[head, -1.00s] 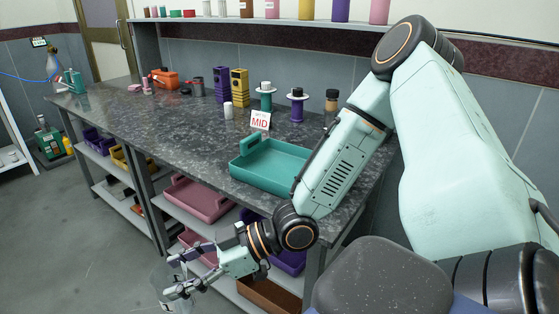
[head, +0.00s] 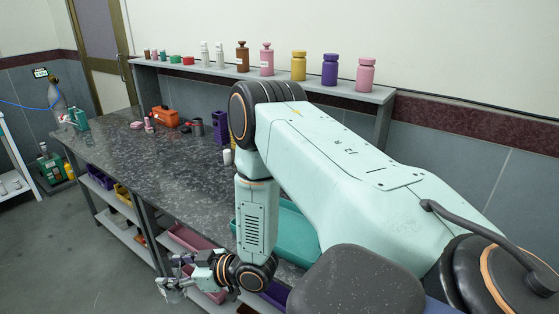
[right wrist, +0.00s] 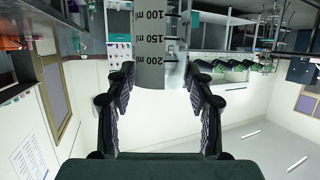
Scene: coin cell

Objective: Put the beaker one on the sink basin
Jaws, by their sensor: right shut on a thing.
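My right gripper (head: 174,282) is at the lower left of the head view, in front of the bench's near side and below its top. In the head view the beaker is small and partly hidden by the fingers. I cannot make out a sink basin in either view. My left gripper is not in view.
The dark speckled bench (head: 130,150) holds an orange case (head: 166,117), a purple rack (head: 220,127) and a teal tray (head: 297,232), partly behind my arm. Several bottles stand on the raised shelf (head: 285,84). Open grey floor (head: 60,240) lies at the left.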

